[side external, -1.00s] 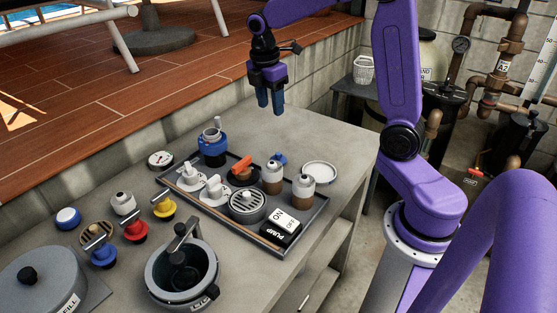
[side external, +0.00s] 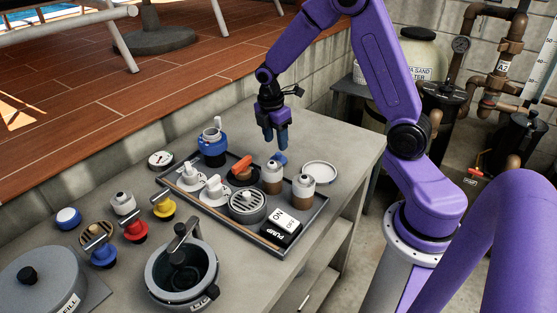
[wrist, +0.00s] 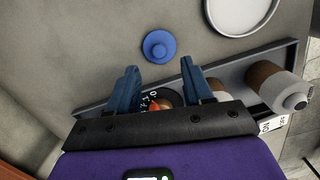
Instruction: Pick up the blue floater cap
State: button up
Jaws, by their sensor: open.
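The blue floater cap (side external: 279,158), a small blue disc with a raised knob, lies on the grey counter just beyond the tray's back edge, partly hidden by a bottle in the side view. It shows whole in the wrist view (wrist: 159,46). My gripper (side external: 276,143) points down above the counter, just over and slightly left of the cap. In the wrist view my gripper (wrist: 159,68) has its two blue fingers apart and empty, with the cap ahead of the gap between them.
The dark tray (side external: 224,227) holds bottles, white fittings, a round grate and a switch box. A white dish (side external: 320,173) lies right of the cap. A blue container (side external: 212,146) stands at the tray's back left. The counter behind the cap is clear.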

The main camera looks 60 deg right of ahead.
aim_at(278, 154)
jog(key=shift+s+d+f, duration=0.1)
jog(key=shift+d+f, duration=0.15)
jog(key=shift+f, duration=1)
jog(key=shift+d+f, duration=0.25)
jog(key=shift+f, duration=1)
grip_shut()
